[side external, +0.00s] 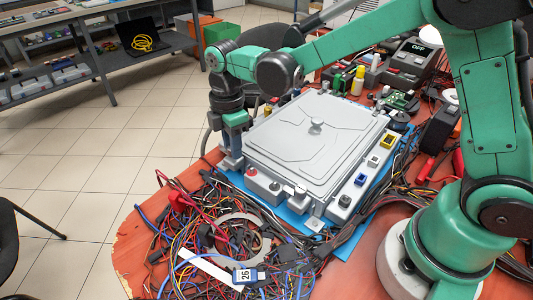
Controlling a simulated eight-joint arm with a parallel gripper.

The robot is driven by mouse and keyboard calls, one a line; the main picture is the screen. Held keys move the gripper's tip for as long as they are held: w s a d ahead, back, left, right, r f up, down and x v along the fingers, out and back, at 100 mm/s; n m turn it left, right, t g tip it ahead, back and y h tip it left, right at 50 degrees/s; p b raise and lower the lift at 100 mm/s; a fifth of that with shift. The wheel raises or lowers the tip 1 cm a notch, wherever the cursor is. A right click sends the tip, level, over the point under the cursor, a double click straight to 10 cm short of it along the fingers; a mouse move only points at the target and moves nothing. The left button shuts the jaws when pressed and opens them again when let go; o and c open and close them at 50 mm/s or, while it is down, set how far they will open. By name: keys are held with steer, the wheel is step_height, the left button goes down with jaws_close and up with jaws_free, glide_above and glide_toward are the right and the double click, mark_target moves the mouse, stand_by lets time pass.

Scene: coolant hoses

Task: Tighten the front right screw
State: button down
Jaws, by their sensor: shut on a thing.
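A light grey box-shaped unit (318,140) with a lid and a round centre knob lies on a blue mat (292,217). My gripper (234,142) points down at the unit's left corner in the side external view. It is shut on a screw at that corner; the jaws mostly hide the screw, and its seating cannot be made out. Another corner screw (300,191) with a grey head stands at the unit's near corner, clear of my gripper. The picture does not settle which corner the task calls front right.
A tangle of coloured wires (215,235) with a tag marked 26 (245,275) covers the near table. Black cables (375,215) run along the unit's right side. Bottles, a circuit board and a box marked OFF (415,55) crowd the back.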

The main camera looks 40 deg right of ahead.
steer(key=shift+m, duration=0.3)
steer(key=m, duration=0.3)
steer(key=shift+m, duration=0.4)
steer(key=m, duration=1.3)
steer(key=shift+m, duration=0.3)
steer(key=c, duration=0.6)
jaws_free()
steer(key=shift+c, duration=0.2)
